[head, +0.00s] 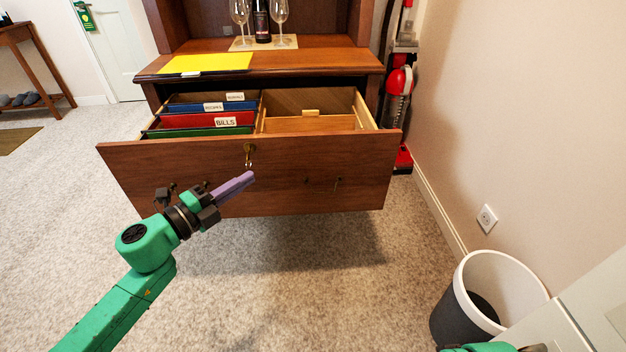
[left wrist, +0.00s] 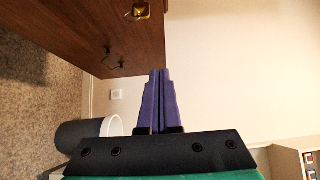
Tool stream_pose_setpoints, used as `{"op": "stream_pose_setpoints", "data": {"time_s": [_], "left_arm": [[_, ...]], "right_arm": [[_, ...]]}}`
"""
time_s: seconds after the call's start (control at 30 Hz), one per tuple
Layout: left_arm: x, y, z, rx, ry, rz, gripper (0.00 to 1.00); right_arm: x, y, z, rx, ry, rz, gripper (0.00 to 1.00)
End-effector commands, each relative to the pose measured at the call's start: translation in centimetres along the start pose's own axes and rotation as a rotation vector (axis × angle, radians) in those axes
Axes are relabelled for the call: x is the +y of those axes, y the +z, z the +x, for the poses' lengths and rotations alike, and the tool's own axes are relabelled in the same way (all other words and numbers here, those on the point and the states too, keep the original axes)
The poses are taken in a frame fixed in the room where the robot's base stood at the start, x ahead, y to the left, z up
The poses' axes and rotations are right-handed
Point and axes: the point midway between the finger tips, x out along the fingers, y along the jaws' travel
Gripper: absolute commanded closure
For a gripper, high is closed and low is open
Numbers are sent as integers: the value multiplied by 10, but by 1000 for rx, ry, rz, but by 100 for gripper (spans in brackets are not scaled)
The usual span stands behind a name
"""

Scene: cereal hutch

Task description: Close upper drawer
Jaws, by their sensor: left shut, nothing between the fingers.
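The upper drawer (head: 300,172) of the wooden hutch is pulled far out. It holds hanging folders (head: 205,120) on the left and a wooden-floored space on the right. In the left wrist view the fingers (left wrist: 160,98) are together, with the drawer front (left wrist: 100,30) at upper left. Contact with the drawer cannot be told. My right gripper is not visible.
The hutch top (head: 300,62) bears a yellow folder (head: 205,63), wine glasses and a bottle. A red vacuum cleaner (head: 399,90) stands right of the hutch by the wall. A waste bin (head: 460,310) stands at the lower right. Carpet is clear below the drawer.

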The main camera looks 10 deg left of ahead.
Motion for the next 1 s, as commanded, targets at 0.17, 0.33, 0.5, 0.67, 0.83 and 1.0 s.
{"op": "stream_pose_setpoints", "data": {"time_s": [0.17,0.33,0.5,0.67,0.83,1.0], "left_arm": [[-4,2,24,-2,-3,1,100],[-4,3,59,-5,-4,-3,100],[-4,3,95,-7,-3,-4,100],[-2,22,116,-9,-1,-5,100],[-2,31,125,-7,0,-7,100],[-2,31,125,-7,0,-7,100]], "right_arm": [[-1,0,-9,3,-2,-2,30],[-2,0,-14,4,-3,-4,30],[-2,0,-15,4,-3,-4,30],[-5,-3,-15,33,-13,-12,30],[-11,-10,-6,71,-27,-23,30],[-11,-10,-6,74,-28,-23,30]]}}
